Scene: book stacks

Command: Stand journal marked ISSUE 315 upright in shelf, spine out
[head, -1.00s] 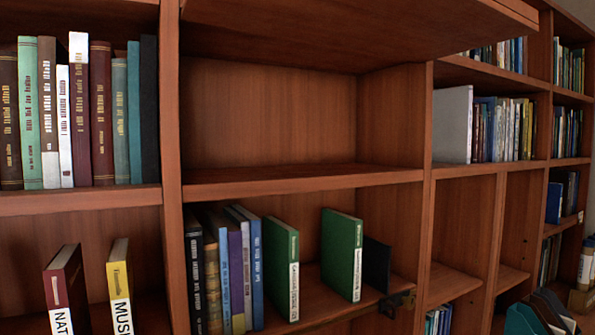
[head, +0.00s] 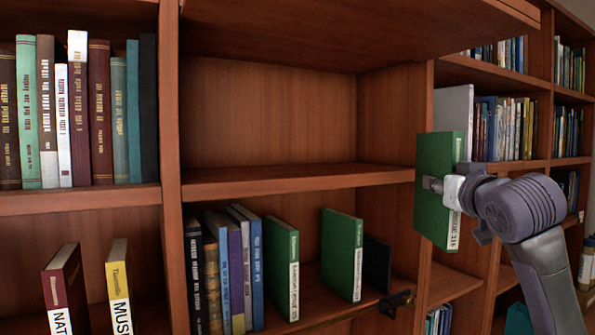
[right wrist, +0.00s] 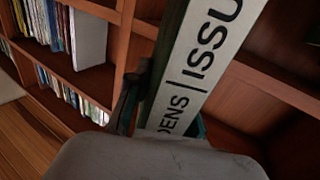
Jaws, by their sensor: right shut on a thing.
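A green journal (head: 430,215) hangs upright in the air at the right of the head view. My right gripper (head: 447,190) is shut on it from the spine side. A white spine label faces me; the gripper covers part of it. In the right wrist view the journal's label (right wrist: 205,55) reads "…DENS | ISSU", and the number is out of frame. The shelf's lower middle compartment (head: 312,290) holds two upright green journals, a left one (head: 276,262) and a right one (head: 338,252), with a gap between them. My left gripper is not in view.
Several books (head: 225,265) stand left of the green journals, and a dark bookend (head: 376,264) stands right of them. A dark fitting (head: 397,303) sits at the shelf's front edge. The upper middle compartment (head: 270,110) is empty. An upright divider (head: 422,110) stands behind the held journal.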

